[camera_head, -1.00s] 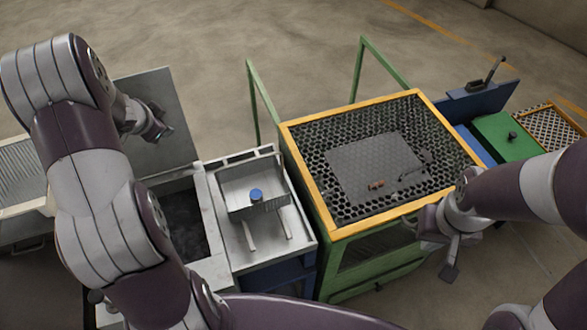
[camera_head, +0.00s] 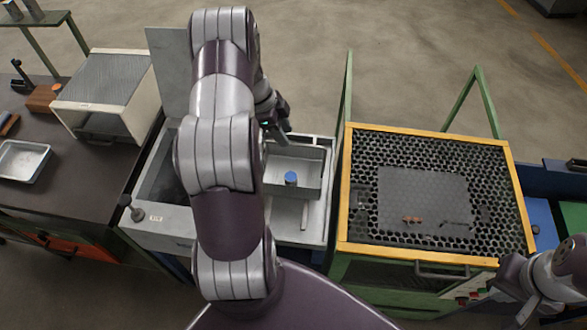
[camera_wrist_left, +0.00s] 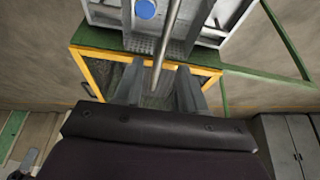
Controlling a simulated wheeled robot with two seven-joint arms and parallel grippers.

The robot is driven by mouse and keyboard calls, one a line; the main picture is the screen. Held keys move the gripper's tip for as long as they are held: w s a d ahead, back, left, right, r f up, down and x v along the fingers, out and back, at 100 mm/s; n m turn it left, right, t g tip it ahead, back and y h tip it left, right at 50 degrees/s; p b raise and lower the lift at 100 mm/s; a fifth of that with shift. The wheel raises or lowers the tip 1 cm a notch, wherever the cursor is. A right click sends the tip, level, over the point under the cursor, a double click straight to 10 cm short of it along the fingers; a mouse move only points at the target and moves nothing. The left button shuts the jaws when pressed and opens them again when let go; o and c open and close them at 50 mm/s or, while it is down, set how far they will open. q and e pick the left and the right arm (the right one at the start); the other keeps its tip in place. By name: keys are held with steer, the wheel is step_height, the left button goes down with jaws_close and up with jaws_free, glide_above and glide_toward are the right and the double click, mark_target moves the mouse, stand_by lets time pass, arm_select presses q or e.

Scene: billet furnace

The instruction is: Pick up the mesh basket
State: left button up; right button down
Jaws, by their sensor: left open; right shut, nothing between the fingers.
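The likely mesh basket (camera_head: 309,175) is a shallow grey metal container with a round blue piece (camera_head: 291,178) in it, on the light steel station in the middle of the head view. A pale bar (camera_head: 305,213) extends from its near side. In the left wrist view, a grey container with mesh (camera_wrist_left: 172,46) and the blue piece (camera_wrist_left: 145,9) shows at the top. My left gripper (camera_head: 285,128) is open and empty, above the container's far left side; its fingers (camera_wrist_left: 157,75) flank a metal rod in the wrist view, depth unclear. My right gripper (camera_head: 512,282) is shut and empty at lower right.
A yellow-edged perforated table (camera_head: 366,205) with a grey sheet and small brown pieces stands to the right. A dark bench (camera_head: 75,185) with a white box (camera_head: 105,85) and metal tray (camera_head: 22,160) is at left. Green posts rise behind the perforated table.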

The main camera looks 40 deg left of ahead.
mark_target(293, 145)
arm_select(q)
steer(key=shift+w+d+f+p, duration=0.25)
steer(key=shift+d+f+p, duration=0.2)
steer(key=shift+w+d+f+p, duration=0.2)
steer(key=shift+d+f+p, duration=0.25)
steer(key=x, duration=0.2)
steer(key=shift+s+a+f, duration=0.1)
steer(key=shift+a+f, duration=0.05)
steer(key=shift+f, duration=0.35)
steer(key=shift+a+f, duration=0.1)
steer(key=shift+f, duration=0.15)
steer(key=shift+d, duration=0.2)
steer(key=shift+a+f+p, duration=0.1)
steer(key=shift+f+p, duration=0.1)
steer(key=shift+p, duration=0.2)
jaws_close()
